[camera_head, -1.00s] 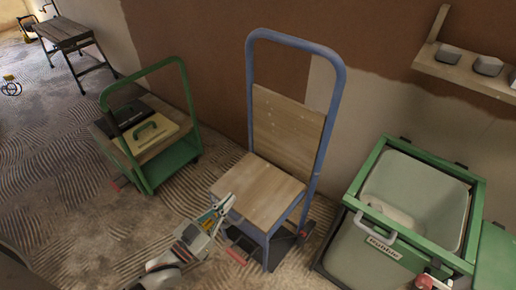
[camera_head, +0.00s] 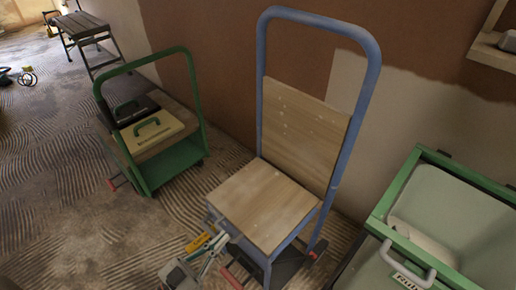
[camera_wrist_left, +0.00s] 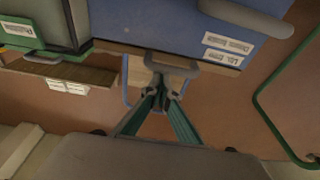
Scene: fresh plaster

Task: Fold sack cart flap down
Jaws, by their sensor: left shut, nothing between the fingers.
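The sack cart has a blue tubular frame (camera_head: 375,75) and a wooden back board (camera_head: 305,130). Its wooden flap (camera_head: 262,205) lies about level, like a seat, in front of the board. My left gripper (camera_head: 226,240) is shut and empty, at the flap's front left edge, low beside the frame. In the left wrist view its fingertips (camera_wrist_left: 161,92) are together just below a grey handle (camera_wrist_left: 165,64) under a wooden edge. I cannot tell whether they touch it. My right gripper is not in view.
A green cart (camera_head: 150,180) carrying a black case and a cream case (camera_head: 150,132) stands to the left. A green-framed bin (camera_head: 455,215) stands close on the right.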

